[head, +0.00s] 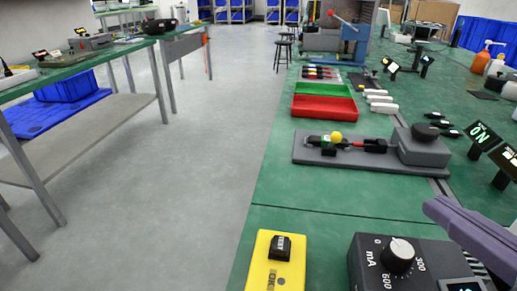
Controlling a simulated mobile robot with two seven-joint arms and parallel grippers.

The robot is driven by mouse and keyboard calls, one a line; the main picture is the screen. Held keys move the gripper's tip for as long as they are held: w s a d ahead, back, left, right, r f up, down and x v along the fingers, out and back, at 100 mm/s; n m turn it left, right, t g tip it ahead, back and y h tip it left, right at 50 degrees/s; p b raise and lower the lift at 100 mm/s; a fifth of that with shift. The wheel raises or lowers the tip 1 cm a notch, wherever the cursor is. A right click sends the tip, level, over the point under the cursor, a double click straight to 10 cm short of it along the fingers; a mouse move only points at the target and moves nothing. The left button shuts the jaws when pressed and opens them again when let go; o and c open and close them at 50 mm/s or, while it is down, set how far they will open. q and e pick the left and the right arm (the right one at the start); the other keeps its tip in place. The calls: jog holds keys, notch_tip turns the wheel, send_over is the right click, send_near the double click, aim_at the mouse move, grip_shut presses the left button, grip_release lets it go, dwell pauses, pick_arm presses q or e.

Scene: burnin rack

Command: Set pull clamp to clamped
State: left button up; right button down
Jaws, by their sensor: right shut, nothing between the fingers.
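What looks like the pull clamp sits on a grey base plate (318,156) on the right green bench. It has a yellow ball knob (336,137), a red and black linkage (360,144) lying low along the plate, and a grey block (424,148) with a black top at its right end. Whether it is clamped is too small to tell. My right gripper (432,209) comes in from the lower right, purple-grey, shut and empty. It is apart from the clamp, in front of it and to the right in the picture. My left gripper is out of view.
A dark meter box (375,265) with a white dial and a yellow switch box (262,268) stand at the near bench edge. Green tray (330,88) and red tray (325,106) lie behind the clamp. Small signs (484,139) stand at right. Bare bench lies before the clamp.

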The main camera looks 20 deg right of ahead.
jog(key=shift+a+f+n, duration=0.3)
jog(key=shift+a+n, duration=0.05)
jog(key=shift+n, duration=0.05)
jog(key=shift+d+r, duration=0.1)
jog(key=shift+d, duration=0.05)
jog(key=shift+w, duration=0.1)
jog(key=shift+w+p, duration=0.3)
jog(key=p, duration=0.2)
send_near(333, 142)
jog(key=x, duration=0.2)
jog(key=b+x, duration=0.1)
jog(key=x, duration=0.1)
jog(key=d+x, duration=0.1)
jog(key=x, duration=0.1)
jog(key=shift+s+f+b, duration=0.1)
jog(key=shift+f+b, duration=0.25)
